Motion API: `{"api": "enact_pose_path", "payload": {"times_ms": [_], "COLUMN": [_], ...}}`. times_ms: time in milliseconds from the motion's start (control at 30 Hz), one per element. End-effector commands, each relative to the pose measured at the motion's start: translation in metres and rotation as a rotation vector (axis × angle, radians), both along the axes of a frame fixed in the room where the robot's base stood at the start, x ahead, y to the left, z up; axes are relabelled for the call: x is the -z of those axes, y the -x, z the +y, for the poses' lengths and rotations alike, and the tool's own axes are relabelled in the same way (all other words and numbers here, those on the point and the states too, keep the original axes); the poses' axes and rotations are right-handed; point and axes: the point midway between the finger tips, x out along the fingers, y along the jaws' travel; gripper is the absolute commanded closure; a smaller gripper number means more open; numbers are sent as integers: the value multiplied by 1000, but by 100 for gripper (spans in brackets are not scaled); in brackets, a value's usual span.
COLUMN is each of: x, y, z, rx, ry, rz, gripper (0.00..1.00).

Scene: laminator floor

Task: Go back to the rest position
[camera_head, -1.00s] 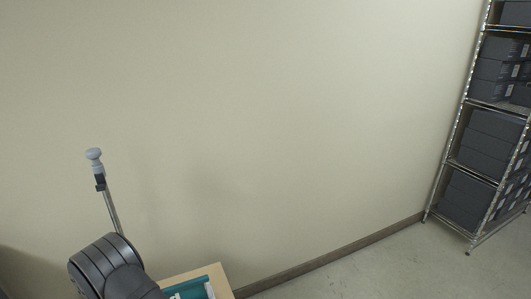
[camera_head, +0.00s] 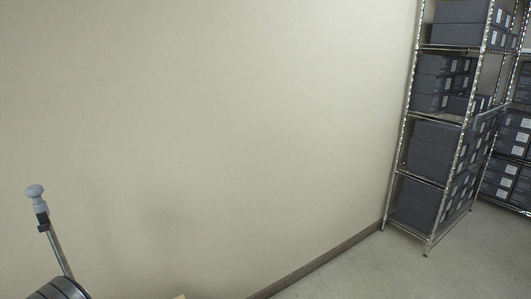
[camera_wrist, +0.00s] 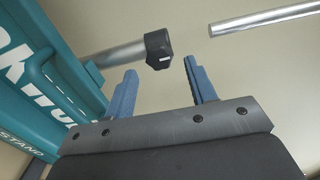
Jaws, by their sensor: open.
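My gripper (camera_wrist: 160,75) shows in the wrist view with its two blue fingers spread apart and nothing between them. Beyond the fingertips is a black cap (camera_wrist: 158,48) on the end of a metal bar (camera_wrist: 118,54). I cannot tell how far the cap is from the fingers. A teal stand with white lettering (camera_wrist: 55,85) fills the left side of the wrist view, beside my left finger. In the head view the gripper is out of sight.
A plain wall (camera_head: 220,130) fills most of the head view. A wire shelving unit (camera_head: 408,152) with dark grey boxes stands at the right, another behind it. Bare floor (camera_head: 375,268) lies before them. A second metal bar (camera_wrist: 265,18) crosses the wrist view's upper right.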

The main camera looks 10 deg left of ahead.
Motion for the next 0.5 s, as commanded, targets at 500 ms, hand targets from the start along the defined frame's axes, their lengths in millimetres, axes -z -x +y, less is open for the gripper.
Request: {"api": "enact_pose_path", "payload": {"times_ms": [500], "x": [1], "y": [76], "z": [-74], "rx": [-4], "ry": [4], "rz": [0], "gripper": [49]}}
